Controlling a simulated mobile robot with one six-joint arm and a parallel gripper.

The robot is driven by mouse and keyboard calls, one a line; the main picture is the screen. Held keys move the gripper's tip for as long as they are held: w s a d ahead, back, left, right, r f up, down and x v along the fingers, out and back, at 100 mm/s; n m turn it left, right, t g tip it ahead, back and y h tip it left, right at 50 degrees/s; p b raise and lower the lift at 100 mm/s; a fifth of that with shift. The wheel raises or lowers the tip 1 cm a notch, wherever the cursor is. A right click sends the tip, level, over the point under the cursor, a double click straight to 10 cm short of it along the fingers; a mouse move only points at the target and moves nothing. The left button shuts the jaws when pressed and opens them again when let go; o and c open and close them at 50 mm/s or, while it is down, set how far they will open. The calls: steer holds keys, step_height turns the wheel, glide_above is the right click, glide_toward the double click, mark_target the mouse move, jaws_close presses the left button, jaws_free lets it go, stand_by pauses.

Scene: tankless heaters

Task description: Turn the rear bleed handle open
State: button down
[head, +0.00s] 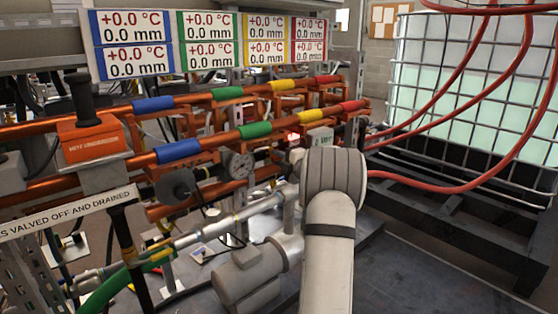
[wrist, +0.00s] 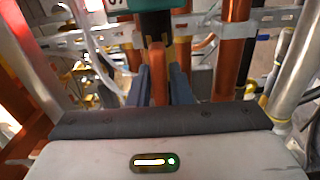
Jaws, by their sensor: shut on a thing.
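In the wrist view my gripper (wrist: 162,82) reaches forward with its two dark fingers on either side of an orange upright piece, which looks like the bleed handle (wrist: 158,88). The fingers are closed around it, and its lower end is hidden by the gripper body. A teal part with a dark stem (wrist: 153,25) sits just above and behind the fingertips. In the head view my arm reaches to the right end of the copper pipework, and the wrist hides the gripper and the handle. I cannot tell the handle's angle there.
Copper pipes with blue, green, yellow and red bands (head: 255,130) run beside the arm. Red hoses (head: 450,188) lead to a caged white tank (head: 465,80) at right. A copper pipe (wrist: 232,60) stands close right of the fingers.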

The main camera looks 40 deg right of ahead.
steer(key=c, duration=1.4)
jaws_free()
steer(key=shift+c, duration=0.2)
steer(key=shift+s, duration=0.1)
steer(key=s+p, duration=0.2)
steer(key=s, duration=0.5)
steer(key=shift+s+d, duration=0.3)
